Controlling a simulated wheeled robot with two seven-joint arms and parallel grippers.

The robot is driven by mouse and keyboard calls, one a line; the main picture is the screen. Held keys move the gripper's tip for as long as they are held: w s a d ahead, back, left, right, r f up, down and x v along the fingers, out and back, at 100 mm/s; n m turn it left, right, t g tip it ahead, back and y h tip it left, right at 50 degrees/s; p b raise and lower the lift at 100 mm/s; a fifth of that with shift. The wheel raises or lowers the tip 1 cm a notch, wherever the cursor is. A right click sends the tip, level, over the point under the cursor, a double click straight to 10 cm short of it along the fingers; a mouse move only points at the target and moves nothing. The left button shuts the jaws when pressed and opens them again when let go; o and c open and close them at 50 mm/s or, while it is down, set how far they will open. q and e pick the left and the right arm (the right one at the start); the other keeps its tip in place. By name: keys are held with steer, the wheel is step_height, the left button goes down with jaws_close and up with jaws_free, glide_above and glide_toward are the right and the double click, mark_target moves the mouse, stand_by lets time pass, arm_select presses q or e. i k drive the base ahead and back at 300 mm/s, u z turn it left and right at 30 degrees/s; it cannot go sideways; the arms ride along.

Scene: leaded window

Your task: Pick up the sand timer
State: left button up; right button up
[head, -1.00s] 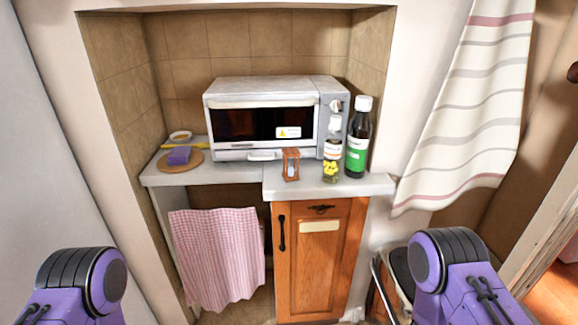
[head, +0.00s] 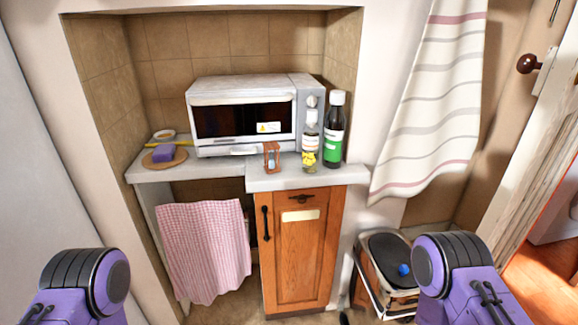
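The sand timer (head: 271,156) is small, with a reddish-brown wooden frame around pale glass. It stands upright on the grey counter (head: 290,181), near the front edge and in front of the toaster oven (head: 243,117). Purple links of my two arms show at the lower left and lower right of the head view. Both are well short of the counter, and neither gripper is in view.
A jar with a yellow label (head: 310,150) and a dark bottle with a green label (head: 334,135) stand right of the timer. A purple sponge (head: 163,154) lies on a round board at left. A bin (head: 388,262) stands on the floor at right.

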mark_target(272, 167)
steer(key=z, duration=0.45)
steer(key=k, duration=1.1)
steer(key=u, duration=0.35)
steer(key=i, duration=1.45)
steer(key=z, duration=0.35)
